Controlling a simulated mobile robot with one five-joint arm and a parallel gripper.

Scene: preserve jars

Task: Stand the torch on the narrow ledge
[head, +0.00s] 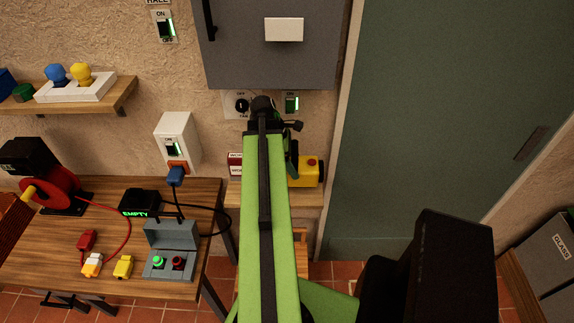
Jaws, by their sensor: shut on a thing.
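The torch (307,172), a yellow body with a red button, shows just right of my green arm in the head view. Its left part is hidden behind the arm. My gripper (291,164) is at the torch's left side, mostly hidden by my arm, and is shut on it. The narrow ledge (308,196) is a wooden shelf on the wall below the grey cabinet. The torch is over or on this ledge; I cannot tell whether it touches the wood.
A red and white box (235,166) stands on the ledge left of my arm. A wall switch box (178,140) with a plugged blue connector is further left. A workbench (100,205) holds a reel, connectors and a button box. A green door (440,110) is at right.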

